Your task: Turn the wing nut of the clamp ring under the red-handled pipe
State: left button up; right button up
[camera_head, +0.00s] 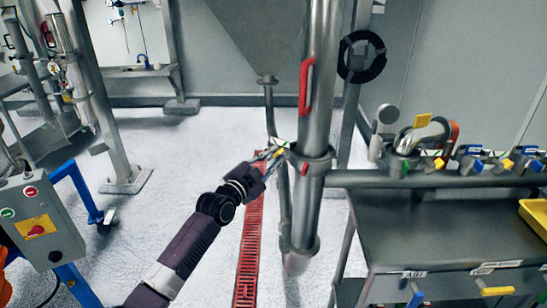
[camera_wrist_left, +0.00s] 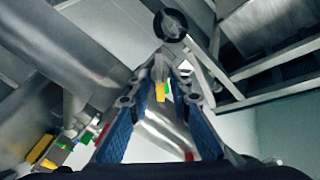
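The upright steel pipe (camera_head: 318,110) with the red handle (camera_head: 305,90) stands right of centre in the head view. A clamp ring (camera_head: 318,158) goes around it below the handle. My left gripper (camera_head: 275,154) is at the left side of this ring. In the left wrist view my left gripper (camera_wrist_left: 158,92) has its blue-padded fingers spread apart. A grey piece with a yellow end (camera_wrist_left: 160,92), which looks like the wing nut, shows between the fingertips. I cannot tell whether the fingers touch it. My right gripper is in neither view.
A steel bench (camera_head: 440,225) with pipes and valves stands at the right. A hopper (camera_head: 262,35) hangs behind the pipe. A red floor grate (camera_head: 248,255) runs below my left arm.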

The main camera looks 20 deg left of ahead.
pick_arm(q)
grip_shut()
jog(key=shift+n, duration=0.4)
jog(key=n, duration=0.3)
jog(key=shift+a+r, duration=0.1)
jog(key=n, duration=0.4)
jog(key=shift+a+p, duration=0.15)
jog(key=shift+p, duration=0.15)
jog(key=shift+w+a+n, duration=0.1)
jog(key=shift+a+n, duration=0.05)
jog(key=shift+n, duration=2.25)
jog(key=shift+a+n, duration=0.1)
jog(key=shift+n, duration=2.3)
